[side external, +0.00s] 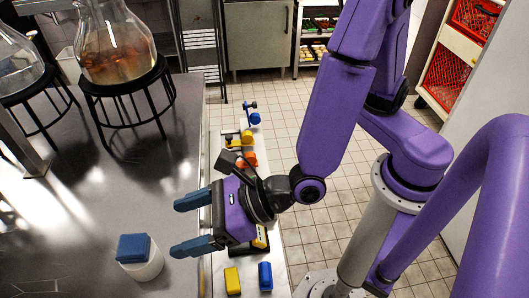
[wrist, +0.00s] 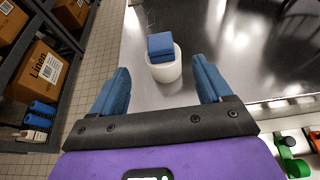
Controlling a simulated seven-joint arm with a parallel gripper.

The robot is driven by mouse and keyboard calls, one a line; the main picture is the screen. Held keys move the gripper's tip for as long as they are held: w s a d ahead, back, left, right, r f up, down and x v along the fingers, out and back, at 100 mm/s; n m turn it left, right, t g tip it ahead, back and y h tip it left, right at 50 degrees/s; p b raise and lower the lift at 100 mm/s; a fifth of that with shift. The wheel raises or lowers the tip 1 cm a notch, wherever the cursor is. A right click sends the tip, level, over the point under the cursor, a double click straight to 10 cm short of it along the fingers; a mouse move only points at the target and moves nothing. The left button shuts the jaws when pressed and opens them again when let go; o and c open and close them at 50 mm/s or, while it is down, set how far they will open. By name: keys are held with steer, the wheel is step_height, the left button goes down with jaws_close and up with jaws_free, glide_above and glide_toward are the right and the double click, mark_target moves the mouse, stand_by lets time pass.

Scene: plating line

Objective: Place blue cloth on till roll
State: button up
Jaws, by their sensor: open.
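The blue cloth (side external: 134,247) is a small folded square pad. It lies on top of the white till roll (side external: 148,268), which stands upright on the steel table near its edge. In the wrist view the blue cloth (wrist: 160,45) rests on the till roll (wrist: 166,71), ahead of my fingers. My gripper (side external: 184,224) is open and empty, with blue fingers pointing toward the table. Its fingertips are apart from the cloth and the roll. In the wrist view the two fingers (wrist: 161,75) are spread wide, with the roll beyond and between them.
The steel table (side external: 90,215) has free room around the roll. Glass flasks on black stands, one holding brown liquid (side external: 115,45), stand at the back. A narrow bench with yellow (side external: 232,280) and blue (side external: 265,276) items runs below my gripper. Shelved boxes (wrist: 40,75) show in the wrist view.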

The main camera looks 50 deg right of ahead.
steer(key=s+d+r+m+g+h, duration=0.1)
steer(key=s+d+m+g+h, duration=0.2)
steer(key=d+m, duration=0.7)
steer(key=s+d+r+m+g+h, duration=0.1)
steer(key=s+d+m+g+h, duration=0.2)
steer(key=d+m, duration=0.8)
steer(key=s+d+r+m+g+h, duration=0.2)
steer(key=s+d+m+g+h, duration=0.1)
steer(key=d+m, duration=0.7)
steer(key=shift+s+d+m, duration=0.25)
steer(key=shift+s+m, duration=0.1)
steer(key=shift+m, duration=0.35)
